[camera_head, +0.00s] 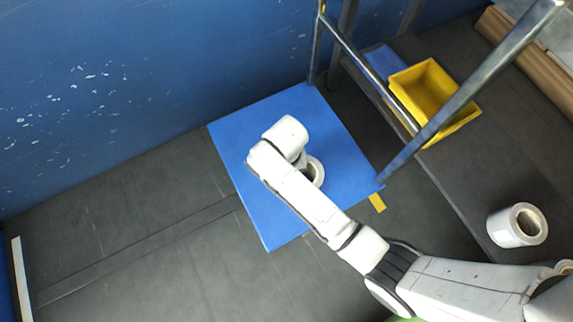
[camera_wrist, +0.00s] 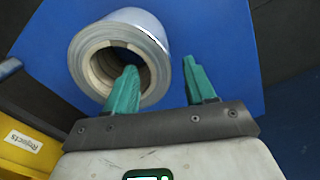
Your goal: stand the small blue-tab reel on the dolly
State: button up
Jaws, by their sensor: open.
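A white reel (camera_wrist: 92,36) with a grey-brown core stands on end on a blue square panel (camera_wrist: 224,32), its open core facing up. In the head view this reel (camera_head: 318,170) is partly hidden behind my arm. No blue tab shows on it, so I cannot tell its tab colour. My gripper (camera_wrist: 159,65) is open, its teal fingers at the reel. The left finger overlaps the core opening and the right finger is outside the wall; contact cannot be told. In the head view my arm hides the fingers. I cannot tell whether the blue panel (camera_head: 240,131) is the dolly's top.
Another white reel (camera_head: 506,228) stands on the dark surface at right. A yellow bin (camera_head: 432,92) sits at the upper right; the wrist view shows a yellow bin (camera_wrist: 45,158) labelled Rejects. A metal frame (camera_head: 470,88) crosses beside the panel. Dark floor (camera_head: 130,210) at left is clear.

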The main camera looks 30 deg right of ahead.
notch_tip(320, 180, up, 9)
jog(key=p, duration=0.3)
jog(key=shift+r, duration=0.1)
jog(key=s+d+r+n, duration=0.2)
jog(key=s+d, duration=0.4)
jog(key=s, duration=0.3)
jog(key=s+d+r+n+t, duration=0.1)
jog(key=s+d+r, duration=0.3)
jog(key=s, duration=0.6)
jog(key=shift+d+n, duration=0.5)
jog(key=shift+d, duration=0.7)
jog(key=shift+p, duration=0.3)
notch_tip(320, 180, up, 27)
jog(key=p, duration=2.7)
jog(key=shift+r, duration=0.1)
